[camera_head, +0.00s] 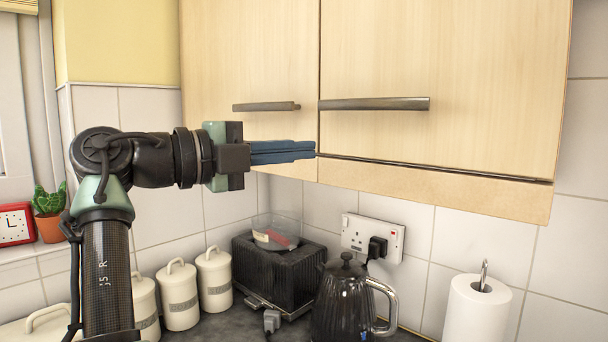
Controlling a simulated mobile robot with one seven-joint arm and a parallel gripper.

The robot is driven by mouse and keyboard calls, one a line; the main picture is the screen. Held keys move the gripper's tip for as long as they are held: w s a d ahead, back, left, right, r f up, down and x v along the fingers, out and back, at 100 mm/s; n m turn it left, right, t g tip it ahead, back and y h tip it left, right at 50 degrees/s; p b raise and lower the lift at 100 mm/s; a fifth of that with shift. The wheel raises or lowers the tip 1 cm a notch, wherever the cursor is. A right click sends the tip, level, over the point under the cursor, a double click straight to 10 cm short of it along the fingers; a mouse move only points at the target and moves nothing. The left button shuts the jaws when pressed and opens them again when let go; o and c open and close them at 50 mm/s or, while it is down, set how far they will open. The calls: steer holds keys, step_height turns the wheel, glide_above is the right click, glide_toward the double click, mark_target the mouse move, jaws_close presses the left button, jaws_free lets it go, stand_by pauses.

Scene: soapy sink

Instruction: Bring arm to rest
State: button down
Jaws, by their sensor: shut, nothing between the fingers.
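My gripper (314,150) is at the end of my arm, which rises from the lower left and bends to point right. Its blue fingers are shut with nothing between them. In the picture the fingertips lie over the lower part of the light wood wall cupboard (430,60), near the gap between its two doors and below the handles. I cannot tell whether the fingertips touch the cupboard.
Below stand a black toaster (270,270) with a clear round object on top, a dark kettle (342,305), a paper roll (476,312) and several cream canisters (178,297). A cactus (48,200) and a red clock (15,225) are at left. A socket (373,236) is on the tiles.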

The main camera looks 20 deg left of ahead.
steer(key=s+a, duration=0.4)
steer(key=a, duration=0.4)
steer(key=w+d+f+n+y, duration=0.3)
steer(key=w+d+f+n, duration=0.25)
steer(key=f, duration=0.25)
steer(key=w+d+f+n+y, duration=0.35)
steer(key=d+f+n, duration=0.25)
steer(key=f, duration=0.2)
steer(key=s+d+f+n+t+y, duration=0.1)
steer(key=s+d+f+n+y, duration=0.15)
steer(key=d+n, duration=0.35)
steer(key=s+d+f+n+t+y, duration=0.1)
steer(key=s+d+f+n, duration=0.3)
steer(key=d, duration=0.5)
steer(key=s+d+r+n, duration=0.3)
steer(key=s+n, duration=0.1)
steer(key=s+r+t+p, duration=0.1)
steer(key=s+r+t, duration=0.2)
steer(key=r, duration=0.7)
steer(key=s+r+t+p, duration=0.2)
steer(key=s+r+t, duration=0.2)
steer(key=r, duration=0.6)
steer(key=s+r+t+p, duration=0.2)
steer(key=s+r, duration=0.3)
steer(key=r, duration=0.5)
steer(key=shift+a+t+y, duration=0.25)
steer(key=shift+t+y, duration=0.05)
steer(key=shift+t, duration=0.6)
